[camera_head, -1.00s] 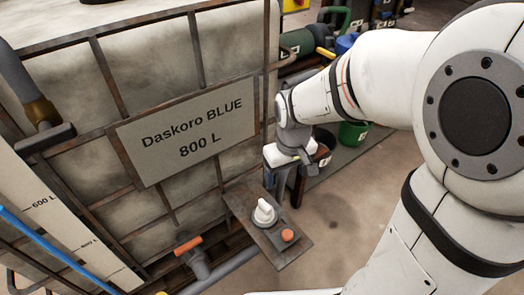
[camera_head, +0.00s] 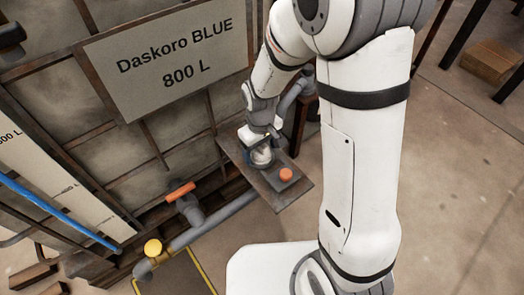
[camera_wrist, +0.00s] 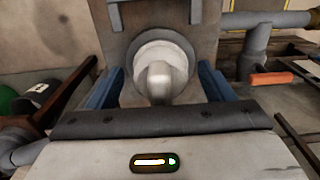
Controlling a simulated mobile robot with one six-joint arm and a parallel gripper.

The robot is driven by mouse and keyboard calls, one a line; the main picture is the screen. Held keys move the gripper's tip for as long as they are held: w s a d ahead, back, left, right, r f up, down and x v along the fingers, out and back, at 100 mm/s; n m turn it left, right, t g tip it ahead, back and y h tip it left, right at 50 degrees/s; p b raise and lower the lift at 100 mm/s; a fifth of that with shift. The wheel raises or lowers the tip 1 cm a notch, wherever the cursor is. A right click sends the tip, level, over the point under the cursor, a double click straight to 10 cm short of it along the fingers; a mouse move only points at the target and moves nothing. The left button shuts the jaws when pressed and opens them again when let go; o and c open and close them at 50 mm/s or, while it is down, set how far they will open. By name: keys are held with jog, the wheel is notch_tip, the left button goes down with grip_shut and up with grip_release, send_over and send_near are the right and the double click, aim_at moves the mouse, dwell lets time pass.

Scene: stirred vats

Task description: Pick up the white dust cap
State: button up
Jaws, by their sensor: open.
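The white dust cap (camera_head: 262,158) stands on a small metal shelf (camera_head: 293,194) fixed to the vat's front. In the head view my gripper (camera_head: 261,146) is right over it and hides most of it. In the wrist view the cap (camera_wrist: 160,68) shows a round knob on a wider round base. The blue fingers of my gripper (camera_wrist: 161,84) are open, one on each side of the cap. A gap seems to show on both sides. I cannot tell whether either finger touches it.
An orange button (camera_head: 286,174) sits on the shelf beside the cap. An orange-handled valve (camera_head: 180,191) and a grey pipe (camera_head: 205,225) run below left. The vat wall (camera_head: 60,115) stands close behind.

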jog(key=shift+f, duration=0.2)
jog(key=shift+c, duration=0.5)
jog(key=c, duration=0.9)
